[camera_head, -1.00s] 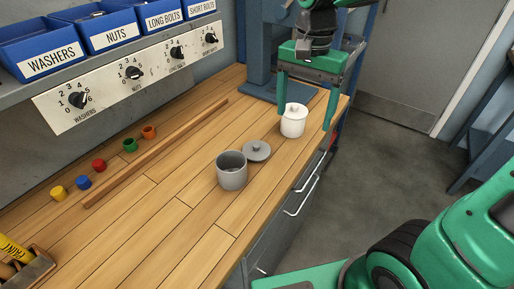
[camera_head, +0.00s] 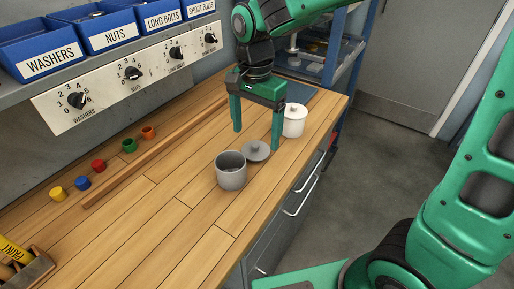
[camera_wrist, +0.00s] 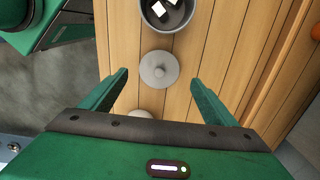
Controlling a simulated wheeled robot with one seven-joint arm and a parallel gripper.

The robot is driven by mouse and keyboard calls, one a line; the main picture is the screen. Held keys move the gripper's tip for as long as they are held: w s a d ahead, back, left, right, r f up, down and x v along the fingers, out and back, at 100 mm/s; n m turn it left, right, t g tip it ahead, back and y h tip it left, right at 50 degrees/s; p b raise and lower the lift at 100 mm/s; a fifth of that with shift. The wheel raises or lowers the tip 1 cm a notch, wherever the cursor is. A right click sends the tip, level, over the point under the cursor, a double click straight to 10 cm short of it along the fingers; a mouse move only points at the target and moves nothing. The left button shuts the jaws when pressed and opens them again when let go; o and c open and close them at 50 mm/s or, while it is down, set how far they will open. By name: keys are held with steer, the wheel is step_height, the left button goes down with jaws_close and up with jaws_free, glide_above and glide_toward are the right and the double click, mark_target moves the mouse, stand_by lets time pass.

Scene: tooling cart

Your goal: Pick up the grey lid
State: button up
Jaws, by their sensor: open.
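The grey lid (camera_head: 256,151) is a round disc with a small knob. It lies flat on the wooden bench beside the open grey pot (camera_head: 231,172). My gripper (camera_head: 256,141) is open and empty, above the bench close to the lid. In the wrist view the lid (camera_wrist: 159,69) shows just beyond my fingertips, centred between the open fingers (camera_wrist: 157,78). The grey pot (camera_wrist: 168,26) is partly cut off at the top of that view, with small white pieces inside.
A white lidded jar (camera_head: 294,121) stands just behind and right of my gripper. A wooden strip (camera_head: 150,157) and several coloured caps lie to the left. Blue bins (camera_head: 42,51) sit on the shelf above.

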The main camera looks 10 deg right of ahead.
mark_target(256, 145)
step_height(256, 145, down, 4)
steer(key=shift+f, duration=0.1)
steer(key=shift+c, duration=0.3)
steer(key=c, duration=1.1)
